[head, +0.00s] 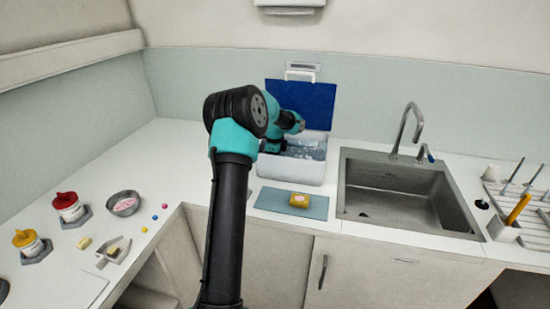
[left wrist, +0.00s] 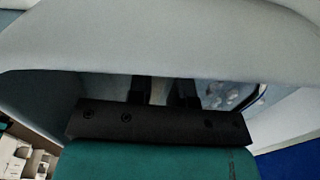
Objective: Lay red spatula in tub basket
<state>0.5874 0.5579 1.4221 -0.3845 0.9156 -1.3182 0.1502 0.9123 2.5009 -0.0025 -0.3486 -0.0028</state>
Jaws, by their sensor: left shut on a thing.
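The white tub (head: 297,171) stands on the counter left of the sink, with grey-blue, wet-looking contents. My left arm reaches over it from the front, and its wrist is low at the tub's left side. In the left wrist view my left gripper (left wrist: 163,92) is close to a pale curved wall (left wrist: 165,45), with a patch of the wet-looking contents (left wrist: 228,95) to its right. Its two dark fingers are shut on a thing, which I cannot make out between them. I see neither the red spatula nor a basket for certain. My right gripper is out of view.
A blue panel (head: 303,97) stands behind the tub. The sink (head: 395,209) and rack (head: 535,215) are to the right. Red-lidded (head: 69,206) and yellow-lidded (head: 28,242) jars stand at the left.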

